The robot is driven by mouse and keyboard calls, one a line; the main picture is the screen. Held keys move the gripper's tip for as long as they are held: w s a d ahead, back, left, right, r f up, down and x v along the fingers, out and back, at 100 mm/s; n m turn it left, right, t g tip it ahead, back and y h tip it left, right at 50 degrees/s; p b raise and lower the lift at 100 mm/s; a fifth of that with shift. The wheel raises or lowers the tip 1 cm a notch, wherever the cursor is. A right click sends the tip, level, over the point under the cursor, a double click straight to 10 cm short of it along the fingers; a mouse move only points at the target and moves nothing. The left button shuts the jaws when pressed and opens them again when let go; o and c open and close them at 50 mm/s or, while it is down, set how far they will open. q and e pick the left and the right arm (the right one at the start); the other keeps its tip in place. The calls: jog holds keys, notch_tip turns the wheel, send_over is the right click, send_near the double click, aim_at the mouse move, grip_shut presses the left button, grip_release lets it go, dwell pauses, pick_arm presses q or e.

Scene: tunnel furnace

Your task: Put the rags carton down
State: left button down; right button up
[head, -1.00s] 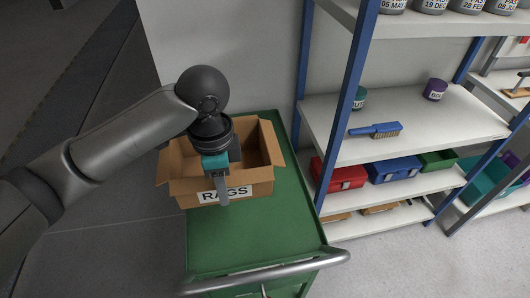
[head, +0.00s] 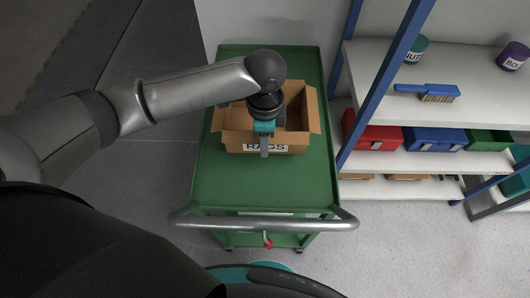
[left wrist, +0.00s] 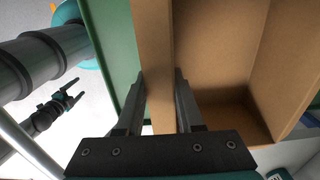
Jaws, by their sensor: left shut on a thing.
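The rags carton (head: 236,139), an open brown box with a white RAGS label, is over the top of the green cart (head: 262,190) and looks level. Whether its base touches the cart top cannot be told. My left gripper (head: 264,142) is shut on the carton's labelled front wall, one finger outside and the other inside. The left wrist view shows the wall (left wrist: 154,50) between both fingers (left wrist: 159,78), and the carton looks empty there. My right gripper (left wrist: 73,94) shows small in the left wrist view, fingers apart, clear of the carton.
The cart's metal handle (head: 265,224) crosses its near end. Green cart surface is free in front of and behind the carton. A shelf unit with blue posts (head: 385,85) stands close on the right, holding a blue brush (head: 428,92), a red box (head: 375,137) and a blue box (head: 433,139).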

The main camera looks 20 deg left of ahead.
pick_arm(q)
notch_tip(320, 180, down, 5)
jog(key=shift+r+b, duration=0.15)
jog(key=shift+b, duration=0.45)
jog(key=shift+w+f, duration=0.1)
jog(key=shift+f, duration=0.2)
jog(key=shift+f, duration=0.1)
jog(key=c, duration=0.5)
grip_release()
jog(key=shift+c, duration=0.2)
notch_tip(320, 180, up, 12)
jog(key=p, duration=0.3)
